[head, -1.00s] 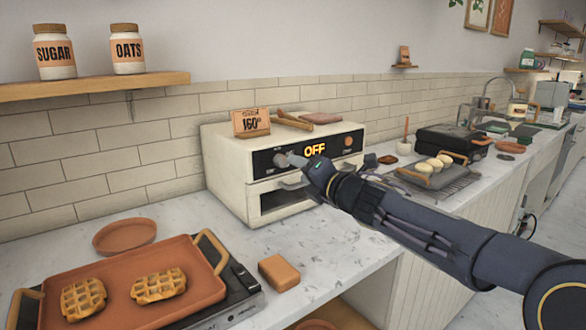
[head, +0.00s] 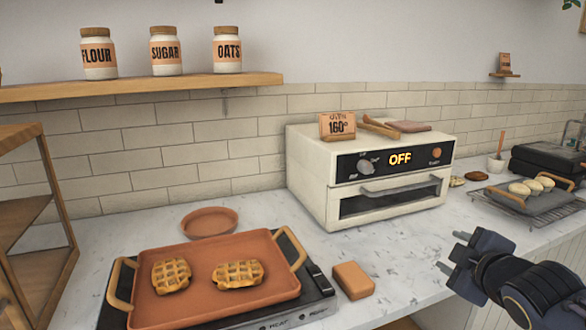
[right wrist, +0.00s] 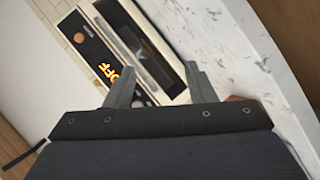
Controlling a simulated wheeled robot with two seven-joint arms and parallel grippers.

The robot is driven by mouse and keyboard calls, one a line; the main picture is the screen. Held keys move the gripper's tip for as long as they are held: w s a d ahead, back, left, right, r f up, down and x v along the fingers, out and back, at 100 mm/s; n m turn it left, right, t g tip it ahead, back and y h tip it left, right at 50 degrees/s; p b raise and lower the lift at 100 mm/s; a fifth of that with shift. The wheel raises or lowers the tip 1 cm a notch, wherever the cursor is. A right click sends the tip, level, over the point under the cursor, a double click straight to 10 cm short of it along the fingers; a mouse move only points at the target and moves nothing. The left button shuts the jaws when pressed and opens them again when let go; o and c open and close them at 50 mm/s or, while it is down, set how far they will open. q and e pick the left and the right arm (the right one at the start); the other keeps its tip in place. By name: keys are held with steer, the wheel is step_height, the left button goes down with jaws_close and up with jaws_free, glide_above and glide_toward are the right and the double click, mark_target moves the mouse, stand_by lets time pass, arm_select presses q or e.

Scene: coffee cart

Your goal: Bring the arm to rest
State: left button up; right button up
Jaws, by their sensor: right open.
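My right gripper (head: 464,262) is at the lower right of the head view, above the front edge of the counter. It is open, and nothing shows between its fingers. In the right wrist view its two fingers (right wrist: 158,84) stand apart, with the white oven beyond them. The oven (head: 310,178) stands on the counter against the tiles, apart from the gripper. Its display (head: 400,159) reads OFF, and it also shows in the right wrist view (right wrist: 108,70). My left gripper is not in view.
An orange tray (head: 200,306) with two waffles (head: 238,274) sits on a hotplate at the left. A brown block (head: 353,280) lies beside it. A cooling rack (head: 545,208) with buns is at the right. Bare counter (head: 400,245) lies before the oven.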

steer(key=s+a+f+m+g+y, duration=0.2)
steer(key=s+a+f+m+g, duration=0.25)
steer(key=s+f+m, duration=0.55)
steer(key=s+a+f+m+g+y, duration=0.25)
steer(key=s+a+f, duration=0.4)
steer(key=s, duration=0.75)
step_height(320, 180, up, 15)
steer(key=g+p, duration=0.1)
steer(key=p, duration=1.4)
steer(key=shift+d+m+p, duration=0.3)
steer(key=shift+d+m, duration=0.05)
